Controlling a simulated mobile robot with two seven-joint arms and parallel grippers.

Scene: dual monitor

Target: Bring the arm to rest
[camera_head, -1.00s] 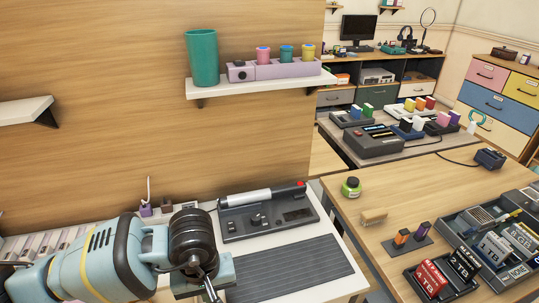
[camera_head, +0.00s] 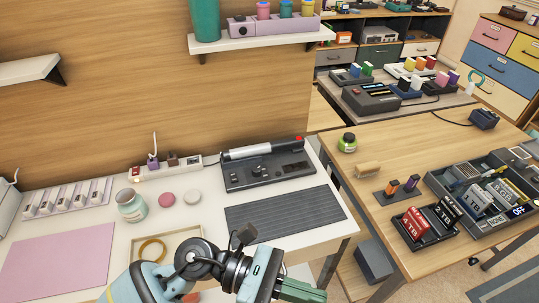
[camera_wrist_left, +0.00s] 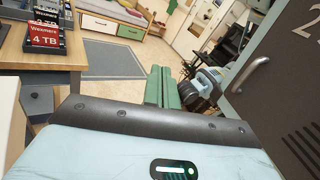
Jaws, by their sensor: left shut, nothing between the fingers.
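My left arm comes in at the bottom of the head view, bent over the front of the white desk. My left gripper (camera_head: 303,290) is near the bottom edge, just in front of the desk, with its green fingers pointing right. In the left wrist view, the two green fingers (camera_wrist_left: 162,74) lie together, shut and empty, over open floor. My right gripper is not in view.
The white desk (camera_head: 332,238) holds a soldering station (camera_head: 266,174), a grey ribbed mat (camera_head: 284,216), a jar (camera_head: 132,206) and a pink mat (camera_head: 58,250). A wooden table (camera_head: 440,140) with drive trays stands to the right. A grey cabinet door (camera_wrist_left: 285,85) is at right in the left wrist view.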

